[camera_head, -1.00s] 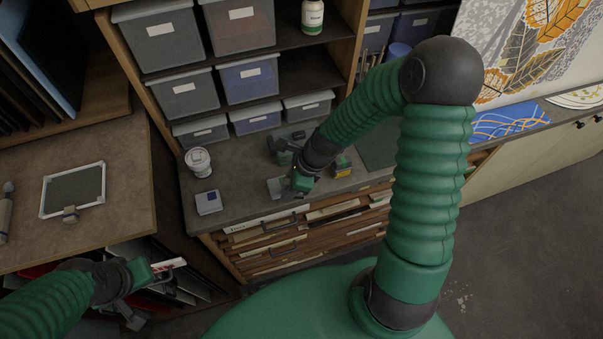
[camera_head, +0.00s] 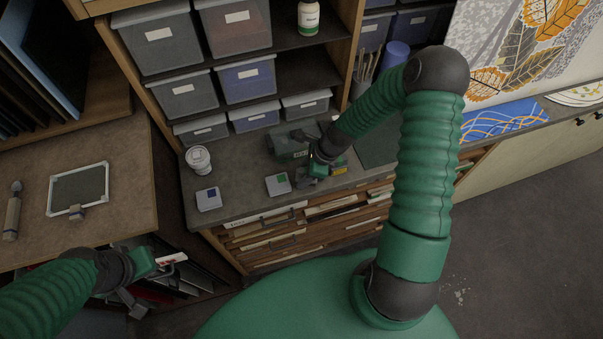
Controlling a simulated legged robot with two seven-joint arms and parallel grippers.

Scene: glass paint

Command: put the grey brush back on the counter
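The grey counter (camera_head: 235,205) stands below the storage shelves. I cannot clearly pick out the grey brush. A slim grey and tan object (camera_head: 13,212) lies on the brown table at the left, and I cannot tell whether it is a brush. My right gripper (camera_head: 313,174) is low over the counter, beside a yellow and dark block (camera_head: 339,168) and in front of a grey-green device (camera_head: 287,146). Its fingers are small and partly hidden, so I cannot tell whether they hold anything. My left gripper (camera_head: 138,285) is beside the brown table's front edge; its fingers are unclear.
A white-lidded cup (camera_head: 199,160), a box with a blue label (camera_head: 208,199) and a box with a green label (camera_head: 278,184) stand on the counter. A framed dark panel (camera_head: 79,188) lies on the brown table (camera_head: 110,225). Counter space between the boxes is clear.

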